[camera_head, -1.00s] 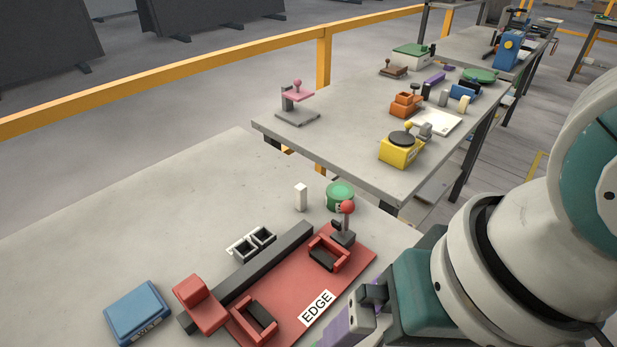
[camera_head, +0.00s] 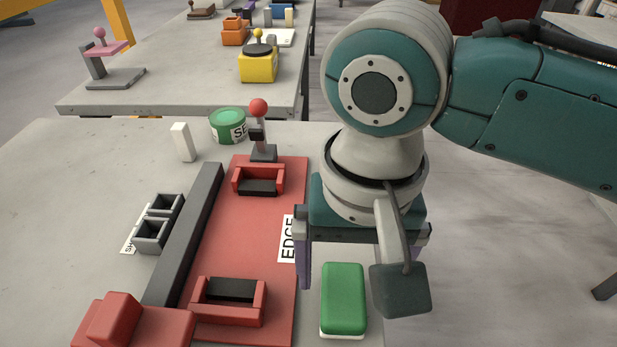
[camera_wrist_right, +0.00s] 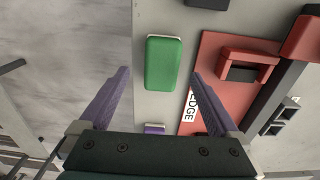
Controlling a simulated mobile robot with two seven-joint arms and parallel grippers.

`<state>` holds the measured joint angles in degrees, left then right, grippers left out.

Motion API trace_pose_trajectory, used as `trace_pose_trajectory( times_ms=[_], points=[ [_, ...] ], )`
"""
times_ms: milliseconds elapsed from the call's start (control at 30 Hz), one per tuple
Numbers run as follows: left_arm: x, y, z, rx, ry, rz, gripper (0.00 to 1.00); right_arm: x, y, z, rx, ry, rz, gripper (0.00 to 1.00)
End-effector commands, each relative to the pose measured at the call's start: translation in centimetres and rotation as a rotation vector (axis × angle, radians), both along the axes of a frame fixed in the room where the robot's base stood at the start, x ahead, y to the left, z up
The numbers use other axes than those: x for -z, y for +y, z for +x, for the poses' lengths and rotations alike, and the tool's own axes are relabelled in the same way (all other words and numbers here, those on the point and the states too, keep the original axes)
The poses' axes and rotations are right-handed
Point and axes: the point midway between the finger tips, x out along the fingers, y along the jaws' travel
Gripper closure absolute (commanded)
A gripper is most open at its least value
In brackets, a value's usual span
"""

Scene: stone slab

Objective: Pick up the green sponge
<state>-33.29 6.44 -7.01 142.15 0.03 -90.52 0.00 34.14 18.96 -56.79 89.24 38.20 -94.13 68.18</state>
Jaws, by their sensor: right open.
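The green sponge (camera_head: 343,298), a green block with a pale underside, lies on the stone slab table to the right of the red fixture marked EDGE. It also shows in the right wrist view (camera_wrist_right: 163,63), ahead of the fingertips and between their lines. My right gripper (camera_wrist_right: 160,75) is open and empty, its two purple fingers spread wide. In the head view my right gripper (camera_head: 345,270) hangs just behind the sponge, with a finger showing at its left; the other is mostly hidden. My left gripper is not in view.
The red fixture (camera_head: 240,264) with clamps and a red-knobbed lever (camera_head: 259,118) stands left of the sponge. A green round tin (camera_head: 228,126), a white block (camera_head: 182,142) and grey square holders (camera_head: 158,223) lie beyond. The table's right edge is close to the sponge.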

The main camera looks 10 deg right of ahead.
Motion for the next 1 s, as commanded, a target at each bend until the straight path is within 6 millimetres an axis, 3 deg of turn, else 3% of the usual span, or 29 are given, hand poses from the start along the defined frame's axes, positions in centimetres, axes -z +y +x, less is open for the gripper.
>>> trace_pose_trajectory(
  times_ms=[233,567,1000],
  points=[
    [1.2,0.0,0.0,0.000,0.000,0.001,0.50,4.1,0.1,0.0,0.000,0.001,-0.003,0.03],
    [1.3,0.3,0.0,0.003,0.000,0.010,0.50,4.7,0.1,0.0,-0.001,-0.001,0.000,0.04],
    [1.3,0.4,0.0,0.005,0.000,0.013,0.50,4.6,0.1,0.0,-0.001,-0.001,0.000,0.53]
  ],
)
